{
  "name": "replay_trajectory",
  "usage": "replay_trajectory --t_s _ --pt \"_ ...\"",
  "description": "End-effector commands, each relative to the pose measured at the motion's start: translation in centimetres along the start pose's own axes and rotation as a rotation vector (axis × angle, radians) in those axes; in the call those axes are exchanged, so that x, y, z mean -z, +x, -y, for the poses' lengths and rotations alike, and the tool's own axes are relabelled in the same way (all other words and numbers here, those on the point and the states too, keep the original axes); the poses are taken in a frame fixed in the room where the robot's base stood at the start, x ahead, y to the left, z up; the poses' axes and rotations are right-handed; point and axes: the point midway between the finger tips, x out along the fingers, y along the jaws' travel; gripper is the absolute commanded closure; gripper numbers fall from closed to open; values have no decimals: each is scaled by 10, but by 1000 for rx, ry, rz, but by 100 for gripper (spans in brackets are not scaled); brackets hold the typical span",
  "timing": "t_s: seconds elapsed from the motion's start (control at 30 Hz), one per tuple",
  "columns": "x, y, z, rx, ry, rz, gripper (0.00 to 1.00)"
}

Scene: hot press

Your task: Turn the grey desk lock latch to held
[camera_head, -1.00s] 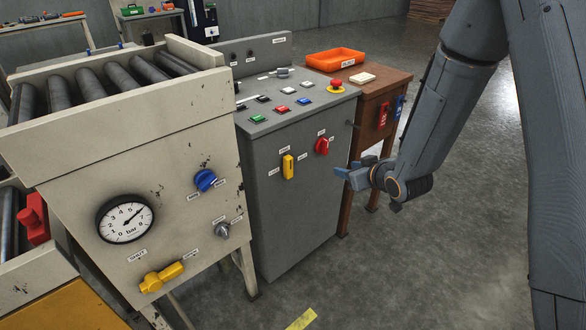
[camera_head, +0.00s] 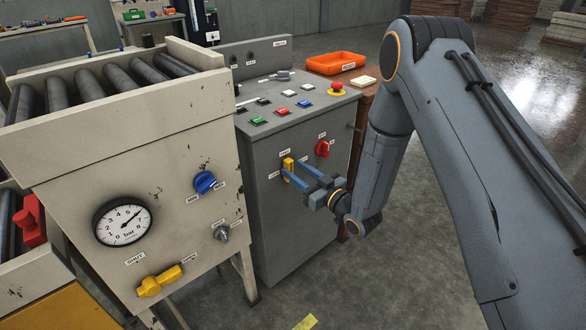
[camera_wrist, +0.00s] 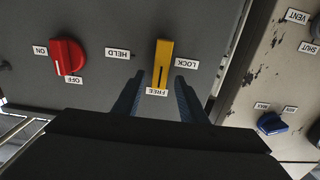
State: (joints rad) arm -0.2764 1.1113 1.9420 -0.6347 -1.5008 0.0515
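The latch on the grey desk is a yellow bar (camera_head: 288,163) on the desk's front face. In the wrist view the yellow latch (camera_wrist: 164,64) stands straight in the picture, its dark line toward the FREE label (camera_wrist: 157,92). The HELD label (camera_wrist: 118,54) is to its left and the LOCK label (camera_wrist: 187,62) to its right there. My gripper (camera_head: 294,173) is open in front of the latch, its blue fingers pointing at it. In the wrist view the fingers (camera_wrist: 157,90) stand one on each side of the latch's lower end. Contact cannot be told.
A red ON/OFF knob (camera_head: 322,148) sits beside the latch on the same face. The grey desk (camera_head: 290,225) carries coloured buttons on top. The beige roller machine (camera_head: 180,130) with a gauge stands to the left. A wooden table (camera_head: 371,98) stands behind my arm.

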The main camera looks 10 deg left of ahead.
Motion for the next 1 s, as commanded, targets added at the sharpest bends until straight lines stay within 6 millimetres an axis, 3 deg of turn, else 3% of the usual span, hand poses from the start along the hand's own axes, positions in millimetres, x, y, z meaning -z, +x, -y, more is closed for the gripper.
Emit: replay_trajectory --t_s 0.2,0.5,0.73,1.0 --pt "0 19 0 0 1 1 62" --pt "0 21 0 -1 1 2 62" --pt "0 21 0 -1 1 1 100" --pt "0 21 -1 -1 21 1 100"
